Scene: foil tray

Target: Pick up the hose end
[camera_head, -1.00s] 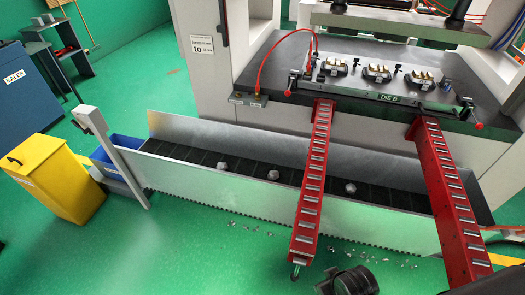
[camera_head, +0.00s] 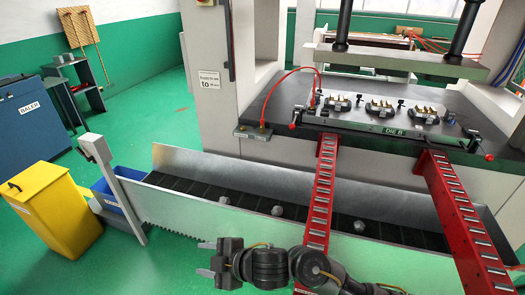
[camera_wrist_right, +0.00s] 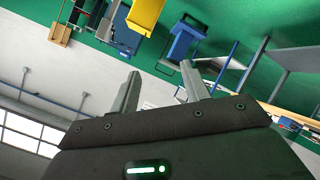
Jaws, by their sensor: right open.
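A red hose (camera_head: 283,83) arches at the left side of the die labelled DIE B (camera_head: 390,132). Its lower end meets a brass-coloured fitting on a small grey block (camera_head: 254,132) at the press table's left front corner. Its other end comes down by the die's left end; the exact joint is too small to tell. My right gripper (camera_head: 208,259) is open and empty, pointing left, in front of the conveyor trough and well below the hose. Its open fingers also show in the right wrist view (camera_wrist_right: 160,88), with no hose between them. My left gripper is not in view.
Two red roller rails (camera_head: 322,190) slope down from the press table across the metal trough (camera_head: 200,205), which holds a few grey lumps. A yellow bin (camera_head: 50,208) and a blue crate (camera_head: 108,194) stand left. The green floor at left front has free room.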

